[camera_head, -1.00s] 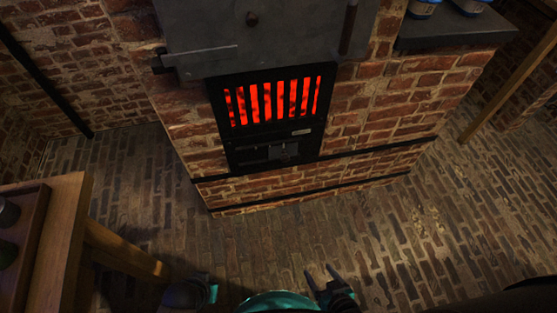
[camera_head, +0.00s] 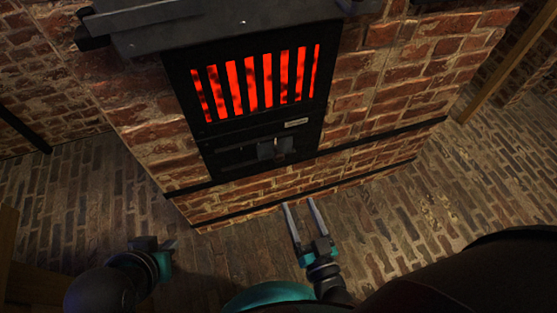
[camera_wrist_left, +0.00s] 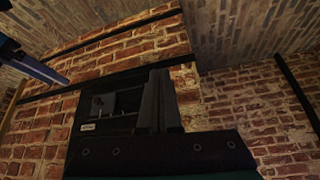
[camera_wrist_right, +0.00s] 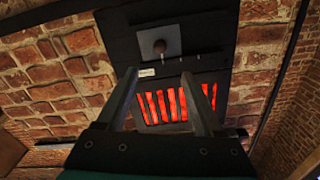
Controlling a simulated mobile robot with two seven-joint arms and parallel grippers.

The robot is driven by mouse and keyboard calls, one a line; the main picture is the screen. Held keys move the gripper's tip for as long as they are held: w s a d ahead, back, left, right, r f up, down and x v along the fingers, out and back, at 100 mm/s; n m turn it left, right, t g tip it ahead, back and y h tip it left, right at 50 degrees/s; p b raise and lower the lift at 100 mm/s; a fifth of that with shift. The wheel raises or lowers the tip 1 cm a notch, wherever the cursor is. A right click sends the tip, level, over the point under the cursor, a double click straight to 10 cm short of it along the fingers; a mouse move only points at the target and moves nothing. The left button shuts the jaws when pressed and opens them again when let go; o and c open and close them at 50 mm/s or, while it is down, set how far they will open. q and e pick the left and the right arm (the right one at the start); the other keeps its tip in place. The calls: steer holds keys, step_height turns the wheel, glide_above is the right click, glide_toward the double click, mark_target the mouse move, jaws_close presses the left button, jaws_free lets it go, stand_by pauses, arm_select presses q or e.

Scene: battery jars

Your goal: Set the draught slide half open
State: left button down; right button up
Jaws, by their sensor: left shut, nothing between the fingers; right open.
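The draught slide (camera_head: 270,149) is a small grey plate with a knob, set in the black panel under the glowing grate (camera_head: 258,85). A slot shows beside it; how far it is open is hard to tell. My left gripper (camera_head: 170,243) is shut and empty, lower left, apart from the stove.
The brick stove (camera_head: 390,100) has black metal bands around its base. A dark metal hood or door (camera_head: 220,18) juts out above the grate. A wooden post (camera_head: 505,62) stands at the right. The brick floor (camera_head: 385,210) in front is clear.

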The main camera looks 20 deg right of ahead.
steer(key=b, duration=0.3)
glide_toward(280, 160)
steer(key=w, duration=0.4)
steer(key=shift+w+f, duration=0.1)
steer(key=shift+w, duration=0.3)
steer(key=shift+w+a+b, duration=0.1)
steer(key=shift+w+b, duration=0.35)
steer(key=shift+w, duration=1)
arm_select(q)
steer(key=w+d+r+t+h, duration=0.1)
steer(key=w+d+t+h, duration=0.3)
steer(key=d+t, duration=0.3)
steer(key=shift+w+d+t, duration=0.25)
steer(key=shift+d+t, duration=0.15)
steer(key=shift+d, duration=0.4)
arm_select(e)
steer(key=shift+w, duration=0.85)
arm_select(q)
steer(key=shift+r, duration=0.15)
arm_select(e)
jaws_close()
